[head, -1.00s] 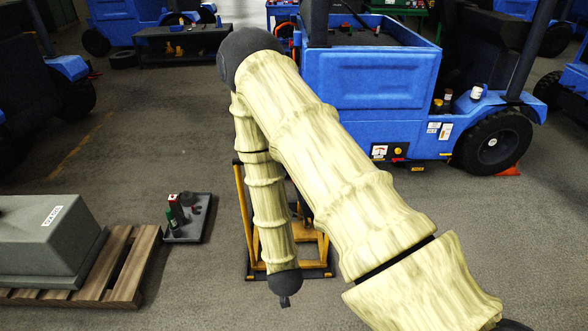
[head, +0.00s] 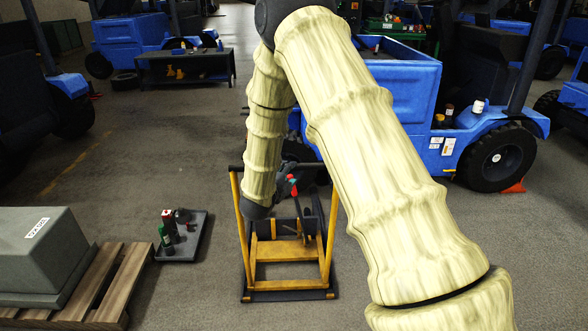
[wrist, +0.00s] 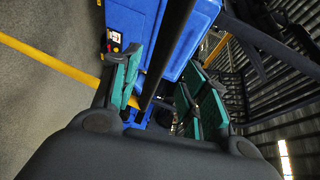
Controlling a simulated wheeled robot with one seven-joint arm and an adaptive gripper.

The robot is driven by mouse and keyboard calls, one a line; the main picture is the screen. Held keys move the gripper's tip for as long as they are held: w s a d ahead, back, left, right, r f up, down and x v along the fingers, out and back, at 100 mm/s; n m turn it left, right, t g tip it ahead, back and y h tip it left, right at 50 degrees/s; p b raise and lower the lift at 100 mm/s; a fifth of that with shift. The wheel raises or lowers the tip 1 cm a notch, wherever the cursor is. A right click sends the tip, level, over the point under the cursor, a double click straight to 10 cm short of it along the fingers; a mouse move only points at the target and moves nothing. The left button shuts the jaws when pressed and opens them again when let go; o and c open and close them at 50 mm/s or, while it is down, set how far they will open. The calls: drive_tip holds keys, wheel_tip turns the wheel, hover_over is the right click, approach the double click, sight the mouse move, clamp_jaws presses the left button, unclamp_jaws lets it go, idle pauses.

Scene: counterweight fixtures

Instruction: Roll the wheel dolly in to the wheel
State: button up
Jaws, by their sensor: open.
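The wheel dolly (head: 331,245) is a yellow upright frame on a dark base, standing on the floor below the blue truck. A red-tipped lever shows inside it. My arm hides part of its top. Behind the dolly, a dark wheel (head: 298,150) at the truck's near end is mostly covered by my arm. In the wrist view my gripper (wrist: 164,84) is open, its teal fingers spread apart. A dark bar (wrist: 168,45), apparently the dolly's handle, runs between the fingers in the picture; I cannot tell whether it touches them. In the head view the gripper is not clear.
The blue truck (head: 405,100) stands behind, with a front wheel (head: 495,157) and an orange chock (head: 514,187) at right. A small tray of bottles (head: 184,246) and a pallet with a grey box (head: 45,250) are at left. The floor between tray and dolly is clear.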

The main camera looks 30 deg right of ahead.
drive_tip(key=shift+x, duration=3.5)
drive_tip(key=shift+w+a, duration=0.1)
clamp_jaws()
